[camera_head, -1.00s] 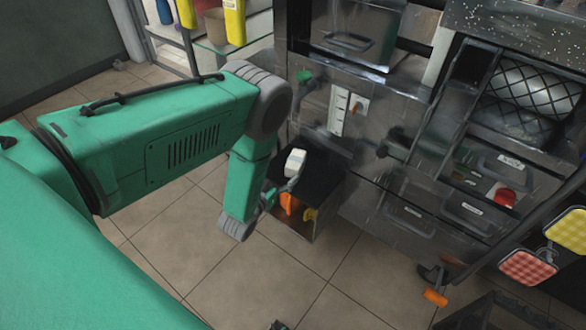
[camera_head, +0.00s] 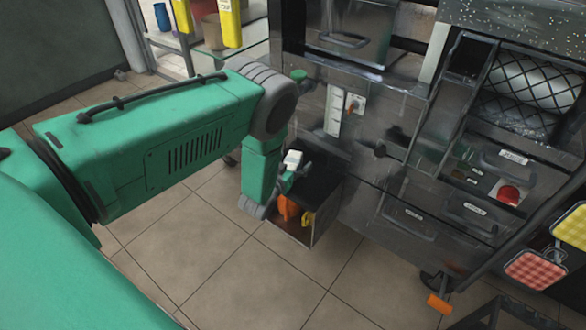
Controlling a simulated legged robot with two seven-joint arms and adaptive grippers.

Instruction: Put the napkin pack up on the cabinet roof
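A small white block-like thing (camera_head: 293,159), which may be the napkin pack, shows at the top of a small dark open-fronted box low in front of the steel press. My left arm comes in from the left and bends down. Its gripper (camera_head: 285,182) is just below the white thing, at the box's left side, and is small and partly hidden. I cannot tell whether its fingers are closed on the white thing or only beside it. The dark box's roof (camera_head: 322,178) is partly visible. My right gripper is not in view.
The steel press (camera_head: 390,140) with drawers and a red button (camera_head: 508,195) fills the right. Orange and yellow things (camera_head: 290,208) are inside the box. Red and yellow checked pads (camera_head: 528,270) hang at the right edge. The tiled floor (camera_head: 230,270) in front is clear.

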